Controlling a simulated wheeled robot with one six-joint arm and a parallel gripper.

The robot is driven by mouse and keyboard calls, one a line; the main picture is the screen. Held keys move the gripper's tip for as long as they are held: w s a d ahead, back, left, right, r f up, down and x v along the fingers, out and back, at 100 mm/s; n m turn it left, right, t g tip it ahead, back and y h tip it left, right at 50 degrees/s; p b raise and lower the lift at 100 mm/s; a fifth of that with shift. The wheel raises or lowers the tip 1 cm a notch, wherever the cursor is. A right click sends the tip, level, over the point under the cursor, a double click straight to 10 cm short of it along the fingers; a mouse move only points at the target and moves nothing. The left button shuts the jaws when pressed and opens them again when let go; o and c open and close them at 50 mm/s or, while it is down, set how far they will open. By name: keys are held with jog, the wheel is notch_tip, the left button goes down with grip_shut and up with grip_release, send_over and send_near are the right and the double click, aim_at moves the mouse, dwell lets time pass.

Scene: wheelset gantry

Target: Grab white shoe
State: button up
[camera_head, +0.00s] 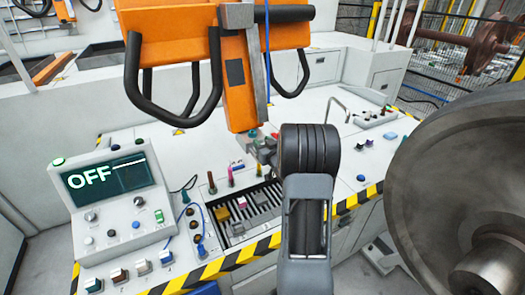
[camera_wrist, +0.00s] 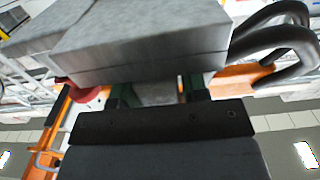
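In the wrist view a large pale grey block (camera_wrist: 140,45) fills the upper middle, close to the camera. My gripper (camera_wrist: 158,92) shows two green fingers just below it. A lighter grey piece (camera_wrist: 160,94) lies between the fingers; I cannot tell whether they touch it or whether it belongs to the block. I cannot be sure that this block is the white shoe. In the head view my gripper is mostly hidden behind my dark arm, near the lower end of the orange fixture. Small blocks, one pale (camera_head: 238,228), sit in the slotted tray (camera_head: 268,212).
The orange fixture (camera_head: 180,40) with black handles hangs over the bench. A console (camera_head: 115,190) reading OFF stands at left. Coloured pegs (camera_head: 231,177) stand behind the tray. A large metal wheel (camera_head: 450,170) is close at right. The bench top (camera_head: 165,150) has some free room.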

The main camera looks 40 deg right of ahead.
jog(key=c, duration=0.6)
jog(key=shift+r, duration=0.1)
